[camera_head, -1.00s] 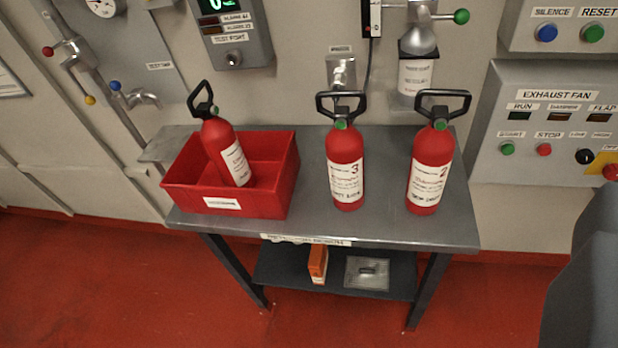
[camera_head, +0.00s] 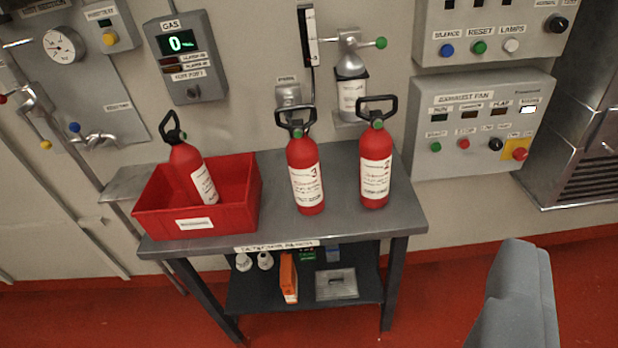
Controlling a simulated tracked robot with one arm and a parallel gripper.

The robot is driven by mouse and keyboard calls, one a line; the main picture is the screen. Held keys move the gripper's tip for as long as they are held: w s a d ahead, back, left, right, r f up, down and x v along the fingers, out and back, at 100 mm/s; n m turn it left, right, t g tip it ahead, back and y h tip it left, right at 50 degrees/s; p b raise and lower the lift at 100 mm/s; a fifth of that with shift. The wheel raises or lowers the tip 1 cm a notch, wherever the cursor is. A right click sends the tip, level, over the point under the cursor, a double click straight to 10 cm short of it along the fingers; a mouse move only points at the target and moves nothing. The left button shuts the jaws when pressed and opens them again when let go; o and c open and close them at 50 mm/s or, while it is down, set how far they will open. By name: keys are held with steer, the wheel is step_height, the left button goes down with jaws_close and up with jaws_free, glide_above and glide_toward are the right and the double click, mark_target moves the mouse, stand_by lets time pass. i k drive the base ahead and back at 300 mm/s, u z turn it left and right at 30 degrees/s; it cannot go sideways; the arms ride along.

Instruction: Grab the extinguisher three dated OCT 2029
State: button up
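Extinguisher three (camera_head: 306,178) stands upright on the grey table (camera_head: 340,222), near its middle. It is red with a black handle, and its white label shows a red 3; the date line is too small to read. A second red extinguisher (camera_head: 376,170), whose label seems to show a 2, stands upright to its right. A third extinguisher (camera_head: 190,172) leans inside the red bin (camera_head: 243,205) on the left of the table. A grey rounded part (camera_head: 515,300) at the lower right seems to be mine. My gripper's fingers are not in view.
The wall behind holds a gas display (camera_head: 183,55), a gauge panel (camera_head: 85,70) and an exhaust fan panel (camera_head: 480,120). A small bottle (camera_head: 351,95) hangs behind the table. The lower shelf holds an orange box (camera_head: 288,276) and a flat grey item (camera_head: 336,284). Red floor lies in front.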

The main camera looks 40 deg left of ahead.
mark_target(301, 152)
steer(key=z, duration=0.05)
steer(key=i, duration=0.9)
steer(key=u, duration=0.1)
